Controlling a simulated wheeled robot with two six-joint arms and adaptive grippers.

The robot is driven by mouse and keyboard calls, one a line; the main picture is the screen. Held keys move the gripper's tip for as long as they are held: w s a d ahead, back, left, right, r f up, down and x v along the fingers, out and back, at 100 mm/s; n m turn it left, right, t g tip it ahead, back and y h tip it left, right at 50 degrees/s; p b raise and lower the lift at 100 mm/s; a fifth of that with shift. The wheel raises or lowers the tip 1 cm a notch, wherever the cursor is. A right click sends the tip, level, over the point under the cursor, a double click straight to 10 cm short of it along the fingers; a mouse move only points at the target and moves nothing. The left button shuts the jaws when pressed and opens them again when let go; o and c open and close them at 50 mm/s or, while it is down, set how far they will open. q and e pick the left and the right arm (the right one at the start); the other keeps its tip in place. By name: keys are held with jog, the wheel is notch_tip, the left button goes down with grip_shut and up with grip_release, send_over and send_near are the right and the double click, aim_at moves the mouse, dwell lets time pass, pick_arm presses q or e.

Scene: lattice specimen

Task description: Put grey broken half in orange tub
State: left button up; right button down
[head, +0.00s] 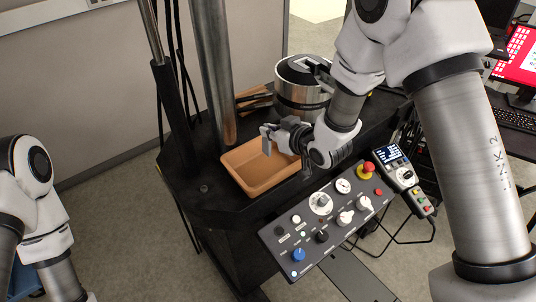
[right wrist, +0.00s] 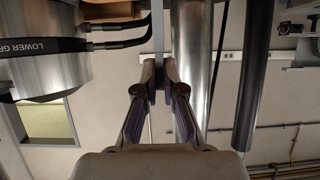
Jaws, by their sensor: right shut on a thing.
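The orange tub (head: 238,172) sits on the black machine base in the head view, its opening facing up. My right gripper (head: 270,134) is above the tub, near its back edge. It is shut on the grey broken half (head: 266,146), a small flat grey piece that hangs down from the fingertips over the tub. In the right wrist view the fingers (right wrist: 158,82) close on the piece, which shows as a narrow pale strip (right wrist: 158,35). The part between the fingers is hidden. My left arm shows at the left edge, but its gripper is out of the picture.
A shiny metal cylinder (head: 301,97) stands behind the tub. A thick steel column (head: 213,70) rises beside the tub's back left. A control panel (head: 325,222) with knobs and a red button is in front. A handheld controller (head: 397,168) lies at right.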

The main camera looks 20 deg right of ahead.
aim_at(269, 148)
jog(key=f, duration=0.2)
jog(key=f+p, duration=0.1)
jog(key=f, duration=0.1)
jog(key=a+f, duration=0.1)
jog(key=shift+s+f, duration=0.25)
jog(key=shift+f, duration=0.15)
jog(key=shift+w+d+f, duration=0.1)
jog(key=shift+w+d, duration=0.05)
jog(key=shift+d, duration=0.1)
jog(key=shift+f, duration=0.1)
jog(key=c, duration=1.3)
grip_release()
jog(key=shift+a, duration=0.2)
jog(key=shift+d, duration=0.1)
